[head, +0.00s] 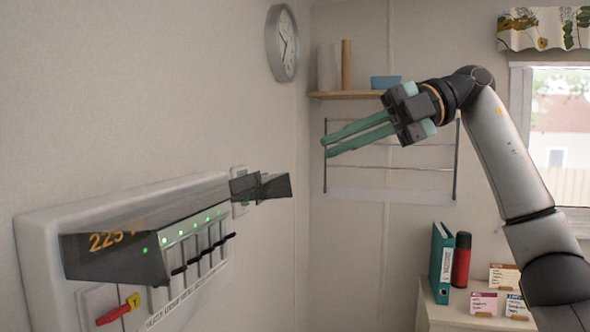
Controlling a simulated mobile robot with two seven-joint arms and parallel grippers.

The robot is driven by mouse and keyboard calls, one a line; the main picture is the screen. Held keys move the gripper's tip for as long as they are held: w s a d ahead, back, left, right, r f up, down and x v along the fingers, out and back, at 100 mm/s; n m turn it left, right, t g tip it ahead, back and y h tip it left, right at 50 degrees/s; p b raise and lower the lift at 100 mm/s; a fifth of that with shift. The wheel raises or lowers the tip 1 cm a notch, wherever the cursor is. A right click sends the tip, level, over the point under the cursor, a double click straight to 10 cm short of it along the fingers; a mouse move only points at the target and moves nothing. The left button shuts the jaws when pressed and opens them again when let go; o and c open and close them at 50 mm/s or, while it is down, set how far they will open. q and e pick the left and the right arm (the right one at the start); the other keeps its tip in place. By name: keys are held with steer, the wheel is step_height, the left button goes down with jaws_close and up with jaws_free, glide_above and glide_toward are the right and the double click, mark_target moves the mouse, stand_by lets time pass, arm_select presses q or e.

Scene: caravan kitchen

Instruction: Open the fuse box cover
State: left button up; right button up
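The fuse box (45,235) is a pale panel on the left wall with green lights, several black-levered switches and a red lever. A smoky, see-through cover (115,262) juts out at its left end, with an orange "225" reading showing through. A dark piece (260,187) juts out near the box's upper right; I cannot tell whether it belongs to the cover. My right gripper (326,148) has two teal fingers pointing left, slightly apart, with nothing between them. It is in the air right of the fuse box, not touching it. My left gripper is out of view.
A wall clock (282,43) hangs above. A shelf (352,95) and a wire rack (390,193) are behind my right gripper. A counter (455,314) at lower right holds a teal binder (441,262), a red flask (461,260) and small cards. Space before the fuse box looks clear.

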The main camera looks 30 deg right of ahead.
mark_target(258, 174)
steer(key=s+a+y, duration=0.1)
steer(key=s+a+r+m+y+b, duration=0.1)
steer(key=a+y, duration=0.1)
steer(key=s+a+t+y+b, duration=0.1)
steer(key=a, duration=0.1)
steer(key=shift+r+m, duration=0.15)
steer(key=shift+m, duration=0.15)
jaws_close()
step_height(258, 174, down, 7)
steer(key=w+m+t+b, duration=0.1)
steer(key=m+t+b, duration=0.4)
steer(key=m+t, duration=1)
steer(key=w+a+m+g, duration=0.2)
steer(key=w, duration=0.1)
steer(key=w+a+r+m+g, duration=0.1)
steer(key=w+a, duration=0.2)
steer(key=shift+a+r+m+g, duration=0.15)
steer(key=shift+a+m+g, duration=0.2)
steer(key=shift+m+g, duration=0.05)
